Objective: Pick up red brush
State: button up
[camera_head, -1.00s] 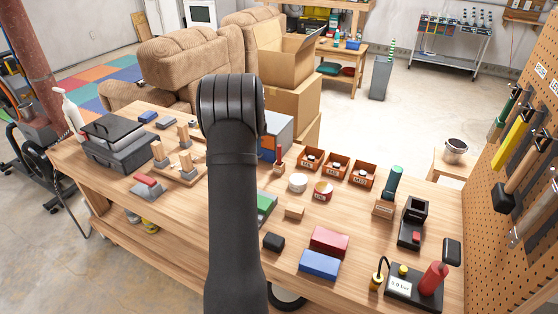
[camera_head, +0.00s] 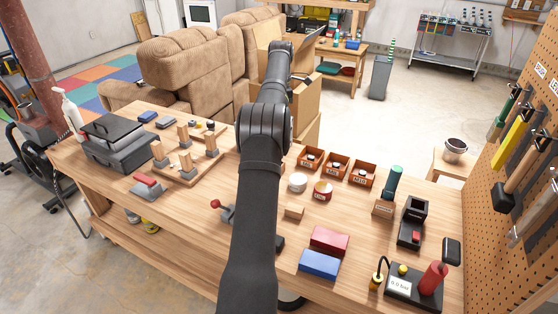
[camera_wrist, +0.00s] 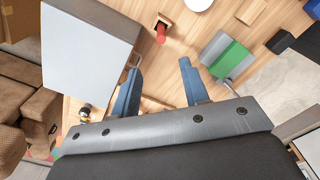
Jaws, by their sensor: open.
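A slim red upright piece, which looks like the red brush (camera_wrist: 161,35), stands at a small wooden block in the upper middle of the wrist view. In the head view my arm hides its place on the bench. My gripper (camera_wrist: 160,67) is open and empty, its two blue fingers spread. In the wrist view, the red piece shows just beyond the gap between the fingertips, apart from them.
A large pale-topped box (camera_wrist: 88,48) is close to the left finger. A green and grey block (camera_wrist: 230,57) lies to the right. On the workbench stand orange bins (camera_head: 336,166), a red block (camera_head: 329,240) and a blue block (camera_head: 319,264). Cardboard boxes (camera_head: 306,105) stand behind.

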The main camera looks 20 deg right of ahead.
notch_tip(320, 180, down, 12)
jog(key=shift+f, duration=0.1)
jog(key=shift+a+f, duration=0.15)
jog(key=shift+f, duration=1.15)
jog(key=shift+a+f, duration=0.15)
jog(key=shift+f, duration=1.15)
grip_shut()
